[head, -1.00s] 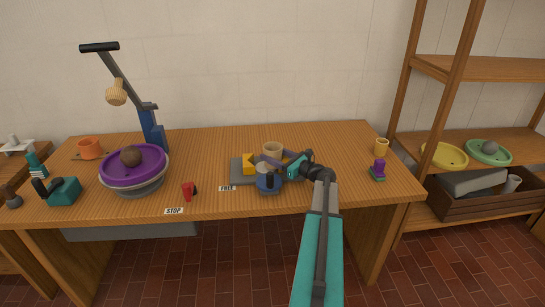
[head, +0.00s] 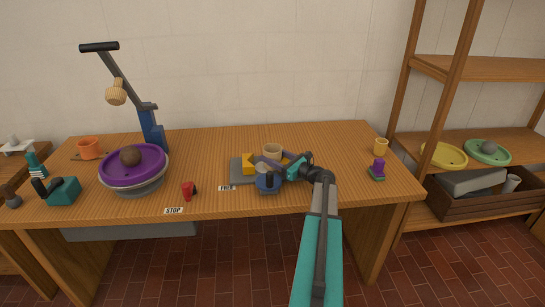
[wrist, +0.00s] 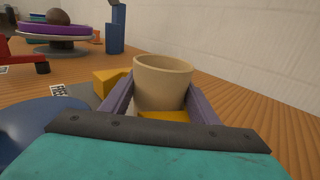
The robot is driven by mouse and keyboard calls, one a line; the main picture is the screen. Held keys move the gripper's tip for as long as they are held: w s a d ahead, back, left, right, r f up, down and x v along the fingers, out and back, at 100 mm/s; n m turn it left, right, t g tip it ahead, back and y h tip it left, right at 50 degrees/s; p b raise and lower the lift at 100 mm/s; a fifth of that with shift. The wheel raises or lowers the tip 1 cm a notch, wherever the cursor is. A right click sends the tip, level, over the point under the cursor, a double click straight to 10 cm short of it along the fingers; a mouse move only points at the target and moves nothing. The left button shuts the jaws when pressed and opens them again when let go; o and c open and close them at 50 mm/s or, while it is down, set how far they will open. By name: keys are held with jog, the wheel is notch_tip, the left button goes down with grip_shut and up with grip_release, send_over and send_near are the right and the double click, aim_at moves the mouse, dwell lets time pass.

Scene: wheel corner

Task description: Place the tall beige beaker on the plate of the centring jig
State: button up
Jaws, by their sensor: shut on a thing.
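The tall beige beaker (head: 272,149) is upright at the centring jig; it also shows in the wrist view (wrist: 162,82). My gripper (head: 268,160) is shut on it, with one purple finger along each side in the wrist view (wrist: 160,88). The jig has a grey plate (head: 237,171), yellow blocks (head: 249,164) and a round blue part (head: 268,183) in front. The beaker is over or on the plate beside the yellow blocks. Its base is hidden by my gripper and the jig, so I cannot tell whether it touches the plate.
A purple wheel (head: 132,165) with a brown lump stands at left under a lamp-like arm (head: 116,72). A red object (head: 188,190) lies left of the jig. A yellow cup (head: 381,146) and a purple-and-green piece (head: 378,169) stand at right. The table behind the jig is clear.

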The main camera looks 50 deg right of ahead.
jog(key=o, duration=1.2)
jog(key=shift+s+a+f, duration=0.15)
jog(key=shift+f, duration=0.5)
jog(key=shift+c, duration=0.2)
jog(key=shift+d+r, duration=0.2)
jog(key=shift+r, duration=0.2)
jog(key=s, duration=0.7)
jog(key=s+d, duration=0.1)
jog(key=s, duration=0.3)
jog(key=shift+s+r, duration=0.35)
jog(key=shift+a, duration=0.1)
